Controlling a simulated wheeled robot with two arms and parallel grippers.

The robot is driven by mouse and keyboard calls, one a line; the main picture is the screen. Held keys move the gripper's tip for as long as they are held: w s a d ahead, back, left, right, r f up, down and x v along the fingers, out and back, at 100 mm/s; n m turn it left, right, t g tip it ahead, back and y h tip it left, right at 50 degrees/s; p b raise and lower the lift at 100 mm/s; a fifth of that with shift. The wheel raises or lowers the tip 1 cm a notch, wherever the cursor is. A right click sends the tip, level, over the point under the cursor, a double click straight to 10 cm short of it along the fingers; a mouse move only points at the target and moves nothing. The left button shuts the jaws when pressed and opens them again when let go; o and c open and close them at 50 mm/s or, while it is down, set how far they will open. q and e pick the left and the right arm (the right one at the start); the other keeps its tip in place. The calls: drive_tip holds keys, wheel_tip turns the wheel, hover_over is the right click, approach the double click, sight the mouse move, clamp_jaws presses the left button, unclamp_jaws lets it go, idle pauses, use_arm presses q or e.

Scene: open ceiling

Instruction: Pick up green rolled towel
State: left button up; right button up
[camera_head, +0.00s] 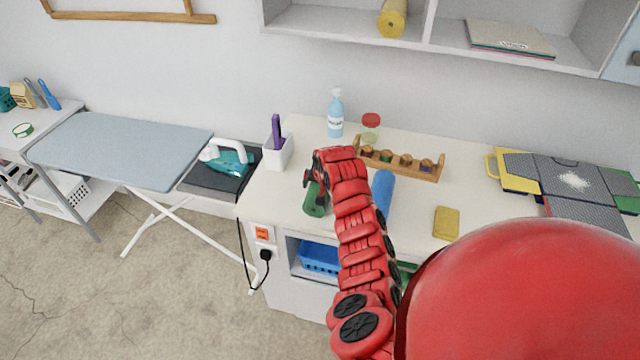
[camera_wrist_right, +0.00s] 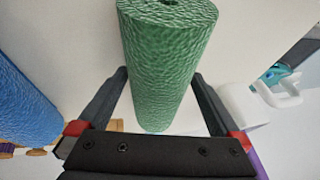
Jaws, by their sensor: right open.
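The green rolled towel (camera_head: 315,199) lies on the white counter in the head view, partly hidden by my right gripper and arm. In the right wrist view the green rolled towel (camera_wrist_right: 168,62) shows large, with its lower part between the two fingers. My right gripper (camera_wrist_right: 162,90) is open, with one finger on each side of the towel and visible gaps on both sides. In the head view my right gripper (camera_head: 313,182) is over the towel's far end. My left gripper is not in view.
A blue roll (camera_head: 382,191) lies just right of my arm, also in the wrist view (camera_wrist_right: 22,103). A white holder (camera_head: 277,153), spray bottle (camera_head: 335,113), wooden rack (camera_head: 400,164) and yellow sponge (camera_head: 446,223) stand around. An iron (camera_head: 228,160) sits left on the ironing board.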

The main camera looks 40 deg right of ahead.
drive_tip(key=shift+w+f, duration=0.1)
drive_tip(key=shift+f, duration=0.1)
drive_tip(key=c, duration=1.3)
drive_tip(key=shift+r, duration=0.1)
